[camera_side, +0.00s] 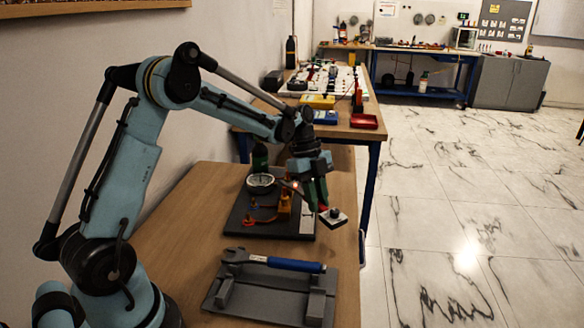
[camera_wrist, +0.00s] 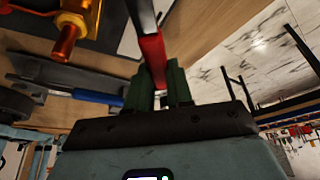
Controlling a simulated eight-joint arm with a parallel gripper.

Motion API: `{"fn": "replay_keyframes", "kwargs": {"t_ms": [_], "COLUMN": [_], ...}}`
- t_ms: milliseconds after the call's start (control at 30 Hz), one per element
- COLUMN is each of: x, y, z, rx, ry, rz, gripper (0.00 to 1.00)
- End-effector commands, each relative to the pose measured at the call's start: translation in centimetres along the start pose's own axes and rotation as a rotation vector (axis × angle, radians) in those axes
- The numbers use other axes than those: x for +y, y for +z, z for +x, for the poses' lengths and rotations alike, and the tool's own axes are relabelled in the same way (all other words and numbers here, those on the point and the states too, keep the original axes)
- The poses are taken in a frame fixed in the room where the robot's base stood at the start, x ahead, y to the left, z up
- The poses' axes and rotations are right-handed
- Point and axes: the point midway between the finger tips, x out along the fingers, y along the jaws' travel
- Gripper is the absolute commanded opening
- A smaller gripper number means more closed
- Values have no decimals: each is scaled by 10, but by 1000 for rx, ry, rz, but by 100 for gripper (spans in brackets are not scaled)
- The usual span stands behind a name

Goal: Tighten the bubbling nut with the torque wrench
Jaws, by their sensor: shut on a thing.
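My gripper (camera_side: 318,190) has green fingers, shut on a red-handled tool (camera_wrist: 151,48). The fingers also show in the wrist view (camera_wrist: 160,90). In the side view, a small square black-and-white piece (camera_side: 334,217) hangs just below the fingertips; I cannot tell its exact shape. The wrench (camera_side: 292,264), with blue handle and grey open jaw, lies on a grey stand (camera_side: 225,290) in front; its blue handle shows in the wrist view (camera_wrist: 97,97). Orange-gold fittings (camera_side: 285,205) stand on the dark rig board (camera_side: 245,228), just left of my gripper. I cannot make out bubbles or which nut bubbles.
A round white-faced gauge (camera_side: 261,182) stands at the rig's back, with a dark green bottle (camera_side: 260,156) behind it. A second table (camera_side: 345,130) behind holds a red tray (camera_side: 364,121) and other items. Bare wood (camera_side: 185,225) lies left of the rig.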

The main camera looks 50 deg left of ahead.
Motion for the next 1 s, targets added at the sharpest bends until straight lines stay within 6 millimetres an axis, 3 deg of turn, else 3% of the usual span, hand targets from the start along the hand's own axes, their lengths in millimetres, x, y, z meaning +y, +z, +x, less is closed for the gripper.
{"fn": "replay_keyframes", "kwargs": {"t_ms": [1000], "x": [0], "y": [-31], "z": [12], "rx": [0], "ry": [1], "rz": [1], "gripper": [0]}}
